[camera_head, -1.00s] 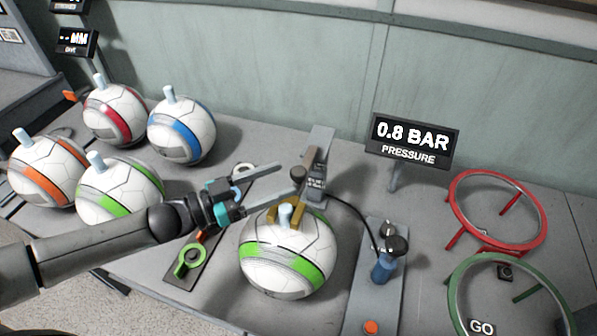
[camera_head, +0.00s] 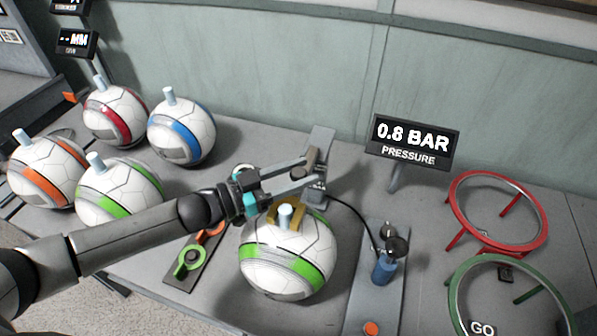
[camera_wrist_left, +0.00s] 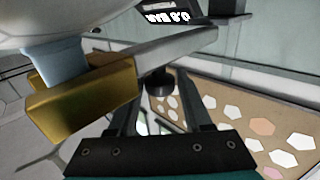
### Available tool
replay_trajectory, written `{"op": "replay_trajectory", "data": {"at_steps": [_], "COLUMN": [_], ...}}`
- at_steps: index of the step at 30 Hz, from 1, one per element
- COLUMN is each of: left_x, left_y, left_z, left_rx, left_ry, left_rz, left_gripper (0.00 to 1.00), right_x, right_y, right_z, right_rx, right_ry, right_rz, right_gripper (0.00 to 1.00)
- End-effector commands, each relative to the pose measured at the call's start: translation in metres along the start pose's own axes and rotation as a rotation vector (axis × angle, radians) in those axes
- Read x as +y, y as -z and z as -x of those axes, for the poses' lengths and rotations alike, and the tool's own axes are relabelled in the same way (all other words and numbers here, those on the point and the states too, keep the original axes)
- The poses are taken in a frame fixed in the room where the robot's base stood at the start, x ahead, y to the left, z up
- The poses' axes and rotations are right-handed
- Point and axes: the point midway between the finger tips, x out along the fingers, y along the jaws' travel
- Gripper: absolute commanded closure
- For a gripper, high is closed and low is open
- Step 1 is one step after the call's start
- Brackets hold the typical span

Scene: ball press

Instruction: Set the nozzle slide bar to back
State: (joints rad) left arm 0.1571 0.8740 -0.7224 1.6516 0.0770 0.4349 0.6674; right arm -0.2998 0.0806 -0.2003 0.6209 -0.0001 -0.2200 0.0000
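The nozzle station (camera_head: 321,142) is a grey post at the middle of the table, behind a white and green ball (camera_head: 288,262). A yellow forked bracket (camera_head: 299,217) stands around the ball's pale blue stem (camera_head: 285,216). In the left wrist view, the grey slide bar (camera_wrist_left: 180,45) runs right from the yellow bracket (camera_wrist_left: 85,100), with a dark round knob (camera_wrist_left: 158,83) beneath it. My left gripper (camera_head: 309,169) reaches in from the left, its fingers apart, with the knob between them. I cannot tell whether they touch it. My right gripper is out of view.
A pressure display (camera_head: 412,141) reading 0.8 BAR stands right of the station. A blue-handled valve (camera_head: 384,268) is in front of it. Red (camera_head: 452,205) and green (camera_head: 455,290) rings stand at right. Several balls sit at left; a green lever (camera_head: 187,260) is below my arm.

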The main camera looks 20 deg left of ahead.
Motion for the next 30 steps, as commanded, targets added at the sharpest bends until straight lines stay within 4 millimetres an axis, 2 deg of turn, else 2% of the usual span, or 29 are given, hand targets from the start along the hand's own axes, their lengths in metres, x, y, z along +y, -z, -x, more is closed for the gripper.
{"op": "replay_trajectory", "data": {"at_steps": [2,12,30], "left_x": [0.0000,0.0000,0.0001], "left_y": [-0.0001,-0.0001,-0.0002], "left_z": [0.0002,0.0004,0.0004], "left_rx": [0.000,0.000,-0.001], "left_ry": [0.000,0.000,0.000], "left_rz": [0.000,0.000,0.000], "left_gripper": [0.60,0.99,1.00], "right_x": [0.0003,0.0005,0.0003], "right_y": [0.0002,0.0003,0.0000], "right_z": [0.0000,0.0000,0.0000], "right_rx": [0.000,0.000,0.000], "right_ry": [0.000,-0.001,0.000], "right_rz": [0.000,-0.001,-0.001], "right_gripper": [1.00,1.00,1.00]}}
